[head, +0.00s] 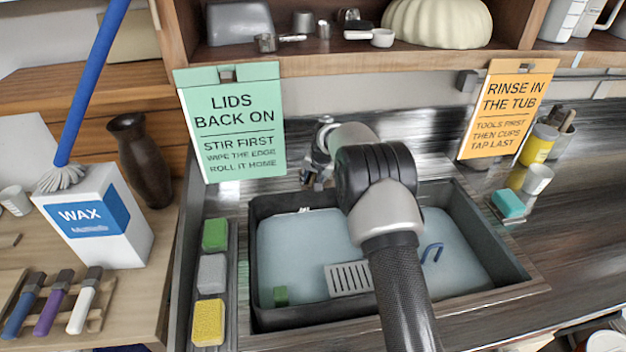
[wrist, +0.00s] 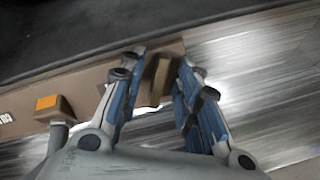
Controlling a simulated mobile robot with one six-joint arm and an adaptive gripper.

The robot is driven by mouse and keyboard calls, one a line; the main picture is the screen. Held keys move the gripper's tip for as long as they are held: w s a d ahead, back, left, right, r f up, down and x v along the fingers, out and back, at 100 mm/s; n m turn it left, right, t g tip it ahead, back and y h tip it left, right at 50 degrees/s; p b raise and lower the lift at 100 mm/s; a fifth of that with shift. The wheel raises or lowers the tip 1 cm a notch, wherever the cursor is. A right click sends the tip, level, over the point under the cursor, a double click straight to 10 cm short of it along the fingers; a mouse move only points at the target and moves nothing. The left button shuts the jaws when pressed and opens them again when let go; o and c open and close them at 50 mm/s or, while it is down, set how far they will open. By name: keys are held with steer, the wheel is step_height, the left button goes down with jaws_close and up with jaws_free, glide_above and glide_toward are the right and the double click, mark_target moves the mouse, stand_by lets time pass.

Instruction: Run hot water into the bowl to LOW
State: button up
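A dark rectangular tub (head: 262,313) sits in the counter, with pale blue water-like contents on both sides of my arm. I take it for the bowl; no LOW mark is readable. My arm reaches over it towards the back wall, where small metal parts (head: 320,150) show; I cannot separate tap from gripper there. In the wrist view my gripper (wrist: 160,82) has its blue-and-grey fingers apart. A tan upright piece (wrist: 160,77) shows between them, with gaps on both sides. A fitting with an orange square (wrist: 47,102) stands to the left; I cannot tell whether it is a tap handle.
Green, grey and yellow sponges (head: 208,322) lie in a strip left of the tub. A slotted grey piece (head: 349,278) and a blue hook (head: 432,253) show in the tub. A green sign (head: 231,120) and an orange sign (head: 508,108) hang behind. A wax box (head: 95,218) stands left.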

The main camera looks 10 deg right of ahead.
steer(key=shift+c, duration=0.3)
jaws_close()
stand_by(0.5)
steer(key=m, duration=0.6)
steer(key=shift+t+y+p, duration=0.3)
steer(key=shift+t+y, duration=0.1)
steer(key=m, duration=0.3)
steer(key=m+t, duration=0.1)
steer(key=m, duration=0.1)
steer(key=shift+w+r+m+y, duration=0.1)
steer(key=shift+w+m+y, duration=0.05)
steer(key=shift+m+y, duration=0.2)
steer(key=shift+m, duration=0.25)
steer(key=shift+o, duration=0.3)
jaws_free()
steer(key=shift+r, duration=0.1)
